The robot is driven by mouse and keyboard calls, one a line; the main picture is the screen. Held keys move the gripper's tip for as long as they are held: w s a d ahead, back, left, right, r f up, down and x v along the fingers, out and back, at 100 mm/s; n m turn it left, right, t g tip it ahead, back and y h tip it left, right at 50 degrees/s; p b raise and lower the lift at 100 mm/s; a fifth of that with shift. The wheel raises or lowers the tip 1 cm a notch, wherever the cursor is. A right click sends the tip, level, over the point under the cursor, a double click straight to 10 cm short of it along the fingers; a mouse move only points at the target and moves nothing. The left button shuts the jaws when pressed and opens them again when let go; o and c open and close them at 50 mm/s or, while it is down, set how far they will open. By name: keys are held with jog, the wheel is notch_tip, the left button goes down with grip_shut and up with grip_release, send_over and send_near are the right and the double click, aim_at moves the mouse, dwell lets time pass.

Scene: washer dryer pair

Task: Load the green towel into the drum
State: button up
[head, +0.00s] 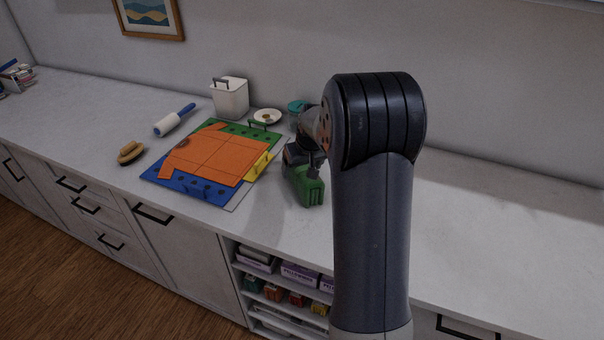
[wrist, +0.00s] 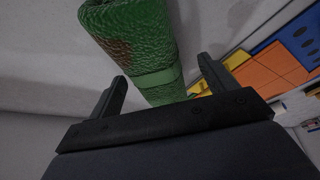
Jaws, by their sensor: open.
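The green towel (head: 309,188) lies on the counter near its front edge, just left of my upright arm in the head view. In the wrist view the towel (wrist: 135,35) looks like a thick textured roll with a brown patch and a smoother green band. My gripper (wrist: 163,72) is open, with one finger on each side of the towel's near end. I cannot tell how deep the towel sits between the fingers. In the head view my gripper (head: 312,168) is over the towel, partly hidden by my arm. The drum is not in view.
A folding board (head: 168,190) with an orange cloth (head: 212,155) lies left of the towel. A white bin (head: 230,98), a small dish (head: 267,117), a lint roller (head: 174,120) and a brush (head: 130,152) are around it. The counter (head: 500,220) right of my arm is clear.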

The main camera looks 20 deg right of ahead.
jog(key=shift+d+p+x, duration=0.2)
jog(key=shift+p+x, duration=0.15)
jog(key=shift+x, duration=1.6)
jog(key=shift+s, duration=0.1)
jog(key=shift+r, duration=0.1)
jog(key=c, duration=1.4)
